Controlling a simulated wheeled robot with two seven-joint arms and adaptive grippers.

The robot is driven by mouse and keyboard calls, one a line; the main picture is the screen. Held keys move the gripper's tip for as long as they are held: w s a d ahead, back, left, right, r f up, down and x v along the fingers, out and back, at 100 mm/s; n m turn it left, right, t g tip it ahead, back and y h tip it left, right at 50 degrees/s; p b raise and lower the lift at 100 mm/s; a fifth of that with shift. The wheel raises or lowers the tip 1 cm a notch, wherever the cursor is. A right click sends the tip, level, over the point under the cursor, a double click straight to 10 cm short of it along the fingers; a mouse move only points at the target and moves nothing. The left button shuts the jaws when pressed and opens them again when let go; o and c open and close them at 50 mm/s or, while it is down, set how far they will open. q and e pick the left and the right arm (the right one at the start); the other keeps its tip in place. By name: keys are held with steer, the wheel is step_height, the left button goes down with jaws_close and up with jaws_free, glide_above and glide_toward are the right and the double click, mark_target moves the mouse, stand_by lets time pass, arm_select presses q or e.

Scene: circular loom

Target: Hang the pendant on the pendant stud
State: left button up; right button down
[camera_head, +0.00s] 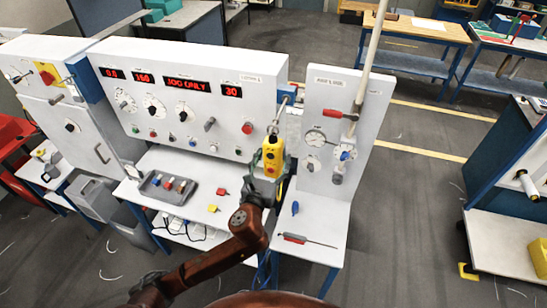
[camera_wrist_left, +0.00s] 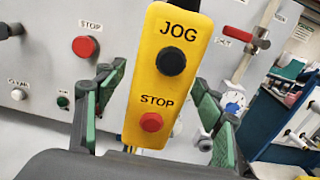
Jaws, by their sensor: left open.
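The yellow pendant (camera_head: 272,157) is upright in front of the right end of the main control panel, its top at a small grey fitting (camera_head: 273,130). In the left wrist view the pendant (camera_wrist_left: 172,80) shows a black JOG button and a red STOP button. My left gripper (camera_head: 272,171) is open, with its green-padded fingers on either side of the pendant. In the wrist view, gaps show between the fingers and the pendant. The pendant stud is not clearly made out; whether the pendant hangs on it cannot be told. My right gripper is not in view.
The main panel (camera_head: 190,62) with dials and red displays stands behind. A narrower panel (camera_head: 355,95) with a red-handled lever (camera_head: 334,114) stands close on the right. Below are a grey tray (camera_head: 150,190) and a white shelf (camera_head: 325,222) with a red-handled tool.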

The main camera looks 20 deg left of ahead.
arm_select(q)
steer(key=s, duration=1.2)
steer(key=s+a+f+n+g+y, duration=0.2)
steer(key=s+a+f+n+g, duration=0.2)
steer(key=a+f+n, duration=0.45)
steer(key=s+a+f+n+g+y, duration=0.1)
steer(key=s+a+f+n+g, duration=0.4)
steer(key=f+n, duration=0.65)
steer(key=s+a+f+n+g+h, duration=0.1)
steer(key=s+a+f+n+g, duration=0.2)
steer(key=s+f+n, duration=0.4)
steer(key=s+a+f+n+g, duration=0.2)
steer(key=s+f+n, duration=0.3)
steer(key=s+n, duration=0.45)
step_height(320, 180, down, 35)
steer(key=d+g+h+b, duration=0.1)
steer(key=g+b, duration=0.1)
steer(key=b, duration=0.5)
steer(key=s+f+b, duration=0.3)
steer(key=s+f, duration=0.7)
steer(key=f, duration=0.3)
steer(key=s+f+m+g+b, duration=0.1)
steer(key=s+f+b, duration=0.3)
steer(key=s+f, duration=0.7)
step_height(320, 180, down, 4)
steer(key=shift+d+r+b, duration=0.2)
steer(key=shift+d+b, duration=0.05)
steer(key=shift+b, duration=0.05)
steer(key=shift+m, duration=0.25)
steer(key=shift+c, duration=0.6)
